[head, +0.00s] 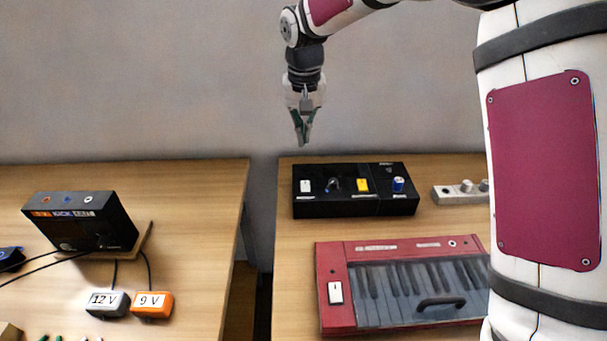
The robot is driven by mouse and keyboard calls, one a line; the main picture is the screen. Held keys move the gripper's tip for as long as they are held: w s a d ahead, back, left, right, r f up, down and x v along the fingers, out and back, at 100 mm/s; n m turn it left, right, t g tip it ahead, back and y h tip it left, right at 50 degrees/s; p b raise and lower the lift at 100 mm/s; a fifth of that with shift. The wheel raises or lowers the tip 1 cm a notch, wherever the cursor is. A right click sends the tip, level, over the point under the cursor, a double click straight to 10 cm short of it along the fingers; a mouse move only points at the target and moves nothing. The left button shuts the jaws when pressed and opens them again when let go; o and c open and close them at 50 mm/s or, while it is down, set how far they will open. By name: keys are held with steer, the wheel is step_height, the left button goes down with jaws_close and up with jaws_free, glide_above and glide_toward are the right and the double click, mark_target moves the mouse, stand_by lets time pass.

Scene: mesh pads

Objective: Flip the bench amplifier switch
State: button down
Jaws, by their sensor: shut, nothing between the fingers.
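My gripper (303,144) is shut and empty, pointing down in the air above the back left part of the right table. Below it and slightly right is a black box (345,207). On its top are a white rocker switch (305,186), a small metal lever or hook (333,185), a yellow piece (362,185) and a blue knob (398,185). A red keyboard unit (333,315) in front of it has another white rocker switch (335,293). The small labels are unreadable, so I cannot tell which unit is the bench amplifier.
A grey strip with round knobs (447,194) lies at the right, partly behind my arm. The left table (205,215) carries a black box on a stand (95,235), a 12 V block (107,304), a 9 V block (153,305) and cables. A gap separates the tables.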

mark_target(303, 182)
steer(key=f, duration=0.4)
steer(key=w+f, duration=0.1)
steer(key=f, duration=0.4)
steer(key=f+p, duration=0.1)
steer(key=f, duration=0.4)
steer(key=shift+w, duration=0.35)
